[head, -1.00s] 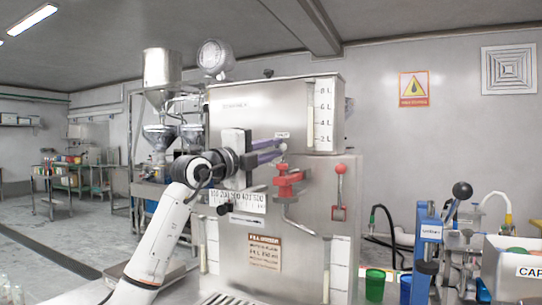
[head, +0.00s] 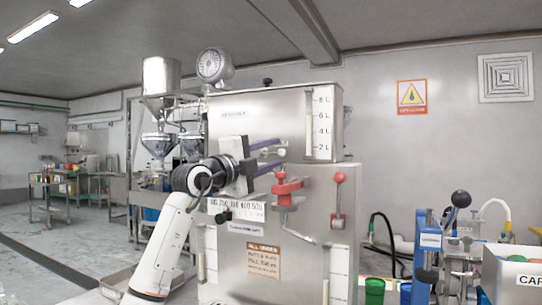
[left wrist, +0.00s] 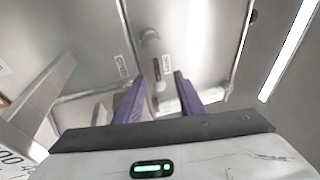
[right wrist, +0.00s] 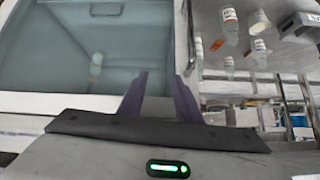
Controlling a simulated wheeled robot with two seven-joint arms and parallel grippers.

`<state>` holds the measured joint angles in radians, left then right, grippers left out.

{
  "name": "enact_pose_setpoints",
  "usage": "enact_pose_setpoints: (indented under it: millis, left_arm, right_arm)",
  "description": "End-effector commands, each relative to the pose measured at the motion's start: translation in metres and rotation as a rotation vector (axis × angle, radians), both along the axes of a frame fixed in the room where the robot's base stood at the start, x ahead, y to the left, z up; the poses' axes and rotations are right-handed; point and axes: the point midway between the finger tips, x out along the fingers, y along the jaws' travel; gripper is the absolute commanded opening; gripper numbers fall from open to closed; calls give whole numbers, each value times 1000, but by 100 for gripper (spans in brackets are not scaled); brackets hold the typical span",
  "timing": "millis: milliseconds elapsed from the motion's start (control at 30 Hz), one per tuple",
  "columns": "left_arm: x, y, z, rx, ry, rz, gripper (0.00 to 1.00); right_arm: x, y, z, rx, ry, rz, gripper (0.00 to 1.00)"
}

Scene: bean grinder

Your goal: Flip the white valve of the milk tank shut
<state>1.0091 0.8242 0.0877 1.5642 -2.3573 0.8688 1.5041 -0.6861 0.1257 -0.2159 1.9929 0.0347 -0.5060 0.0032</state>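The steel milk tank (head: 250,118) stands in the middle of the head view, with a level scale on its front. My left gripper (head: 282,152) is in front of it, its two purple fingers reaching right, just above the red valve (head: 287,188). In the left wrist view my left gripper (left wrist: 160,76) is open, with a visible gap between the fingers. A small white valve part (left wrist: 160,87) shows between them; contact cannot be told. In the head view the fingers largely hide the white valve. My right gripper (right wrist: 159,75) is open and empty in the right wrist view.
A red-knobbed lever (head: 339,197) is on the panel to the right. A blue press (head: 430,243) and a green cup (head: 375,290) stand further right. In the right wrist view, several small bottles (right wrist: 230,22) stand beyond a glass-like pane (right wrist: 85,55).

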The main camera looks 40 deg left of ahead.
Motion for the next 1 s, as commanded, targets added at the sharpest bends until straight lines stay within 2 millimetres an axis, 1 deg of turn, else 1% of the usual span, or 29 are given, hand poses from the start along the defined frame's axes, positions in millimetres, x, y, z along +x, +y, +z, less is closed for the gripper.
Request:
enact_pose_setpoints:
  millis: [167,267,367,600,700,833,1000]
  left_arm:
    - [0,0,-1,1,2,-1,36]
    - [-5,0,-4,1,2,-1,36]
    - [-18,-1,-7,2,2,-1,36]
    - [-65,-5,-17,3,1,1,36]
    - [-81,-7,-20,3,0,0,36]
    - [-95,-7,-21,2,1,0,36]
    - [-101,-8,-21,0,1,-1,36]
  right_arm:
    - [0,0,0,0,0,0,31]
    - [0,0,-3,0,0,0,31]
    - [0,0,-8,0,-1,0,31]
    - [3,1,-18,8,-8,-1,31]
    - [2,2,-21,11,-8,-1,31]
    - [1,1,-23,11,-7,0,31]
    - [0,1,-22,11,-9,2,31]
